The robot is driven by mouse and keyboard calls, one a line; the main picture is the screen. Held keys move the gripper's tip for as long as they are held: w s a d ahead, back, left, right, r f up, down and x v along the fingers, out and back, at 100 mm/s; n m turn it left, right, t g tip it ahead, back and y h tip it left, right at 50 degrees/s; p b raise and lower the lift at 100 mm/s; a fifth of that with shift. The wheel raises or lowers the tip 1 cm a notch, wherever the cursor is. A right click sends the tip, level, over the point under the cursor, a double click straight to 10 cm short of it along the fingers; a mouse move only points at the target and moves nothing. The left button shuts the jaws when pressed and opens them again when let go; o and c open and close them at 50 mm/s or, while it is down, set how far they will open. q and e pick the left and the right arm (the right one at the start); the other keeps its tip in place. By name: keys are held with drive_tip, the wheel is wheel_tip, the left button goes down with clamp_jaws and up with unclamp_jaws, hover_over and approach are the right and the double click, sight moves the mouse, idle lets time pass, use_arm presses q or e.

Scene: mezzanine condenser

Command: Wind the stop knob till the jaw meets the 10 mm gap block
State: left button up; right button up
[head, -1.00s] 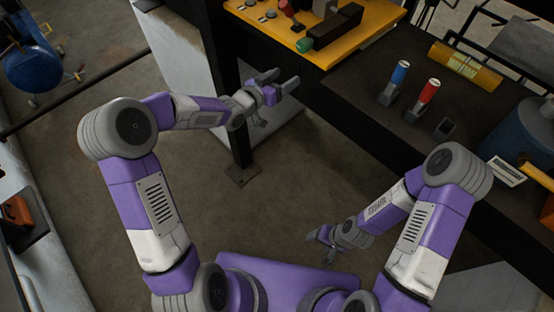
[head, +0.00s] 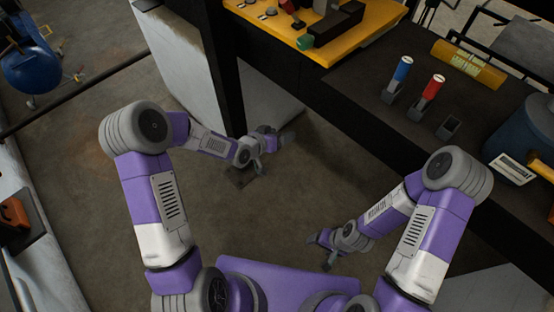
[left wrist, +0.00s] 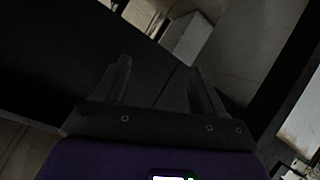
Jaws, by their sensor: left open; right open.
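A black fixture (head: 338,20) with a green knob (head: 305,41) at its near end sits on the yellow board (head: 372,28) at the top of the head view. The green knob may be the stop knob; I cannot tell. The jaw and the 10 mm gap block cannot be made out. My left gripper (head: 284,139) is below and in front of the board, well apart from it, open and empty. In the left wrist view its open fingers (left wrist: 160,80) face a dark surface. My right gripper (head: 321,252) is open and empty, low near my base.
The dark bench (head: 400,120) carries blue (head: 402,68) and red (head: 432,87) cylinders in holders, an empty holder (head: 447,128), a yellow level-like bar (head: 468,64) and a blue drum (head: 525,140). A black post (head: 222,60) stands left of the board. Open floor lies below.

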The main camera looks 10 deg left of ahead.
use_arm(q)
drive_tip(key=s+f+n+g, duration=0.1)
drive_tip(key=s+f+g, duration=0.1)
drive_tip(key=s+f, duration=0.3)
wheel_tip(320, 180, down, 2)
drive_tip(key=shift+f+y+b, duration=0.1)
drive_tip(key=shift+y+b, duration=0.3)
drive_tip(key=shift+b, duration=0.05)
drive_tip(key=shift+d, duration=0.1)
